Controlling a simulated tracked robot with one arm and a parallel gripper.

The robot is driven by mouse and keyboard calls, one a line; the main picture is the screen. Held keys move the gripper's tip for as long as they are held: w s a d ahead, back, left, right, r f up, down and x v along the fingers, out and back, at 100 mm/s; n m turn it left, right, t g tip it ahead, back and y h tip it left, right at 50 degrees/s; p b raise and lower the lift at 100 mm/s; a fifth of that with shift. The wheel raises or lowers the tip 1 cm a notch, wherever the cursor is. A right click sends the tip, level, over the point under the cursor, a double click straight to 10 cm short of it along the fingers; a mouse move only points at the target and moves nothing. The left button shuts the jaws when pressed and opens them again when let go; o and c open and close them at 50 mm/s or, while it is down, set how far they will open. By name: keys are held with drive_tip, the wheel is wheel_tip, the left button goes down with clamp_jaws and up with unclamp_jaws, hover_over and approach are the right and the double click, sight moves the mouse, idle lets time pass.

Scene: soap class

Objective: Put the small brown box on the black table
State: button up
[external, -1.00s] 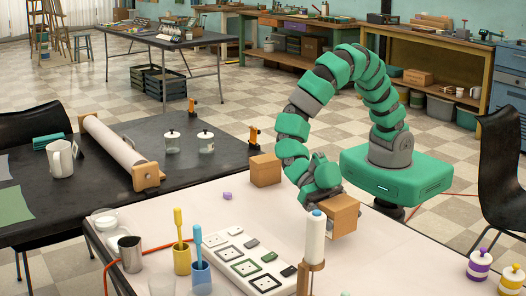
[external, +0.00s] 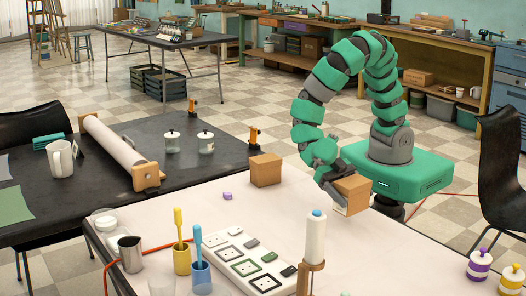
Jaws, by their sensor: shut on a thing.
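My gripper (external: 335,191) is shut on a small brown box (external: 353,191) near the far right edge of the white table. The box looks raised off the tabletop, slightly tilted; the exact gap beneath it is hard to tell. A second brown box (external: 265,171) of similar size sits on the far edge of the white table, left of my gripper. The black table (external: 205,176) is at the left, beyond the white one. The fingertips are partly hidden by the held box.
On the white table (external: 190,212) are a small purple block (external: 227,196), a tall white bottle (external: 315,238) and a patterned tray (external: 243,262).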

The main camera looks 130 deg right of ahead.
wheel_tip(320, 180, up, 10)
drive_tip(key=w+d+r+m+t+h, duration=0.1)
drive_tip(key=w+d+m+t, duration=0.2)
drive_tip(key=w+d, duration=0.45)
drive_tip(key=w+d+m+t+h, duration=0.1)
drive_tip(key=w+d+m+t, duration=0.3)
drive_tip(key=d, duration=0.7)
drive_tip(key=w+d+m+t+h, duration=0.2)
drive_tip(key=d+m+t+h, duration=0.5)
drive_tip(key=d, duration=2.8)
drive_tip(key=s+d+m+g+h, duration=0.1)
drive_tip(key=s+d+m+h, duration=0.2)
drive_tip(key=s+d, duration=0.45)
drive_tip(key=s+d+f+m+h+p, duration=0.1)
drive_tip(key=s+d+m+h, duration=0.2)
drive_tip(key=d, duration=0.7)
drive_tip(key=s+d+m+g+h, duration=0.15)
drive_tip(key=s+d+h, duration=0.25)
drive_tip(key=s+d, duration=0.4)
drive_tip(key=shift+m+t, duration=0.45)
drive_tip(key=shift+w+d+f+b, duration=0.2)
drive_tip(key=shift+f+b, duration=0.45)
drive_tip(key=shift+f, duration=1.9)
drive_tip(key=shift+w+d+f+b, duration=0.1)
drive_tip(key=shift+d+f+b, duration=0.35)
drive_tip(key=shift+f, duration=2.05)
drive_tip(key=shift+w+f+b, duration=0.15)
drive_tip(key=shift+f+b, duration=0.65)
drive_tip(key=shift+f, duration=1.75)
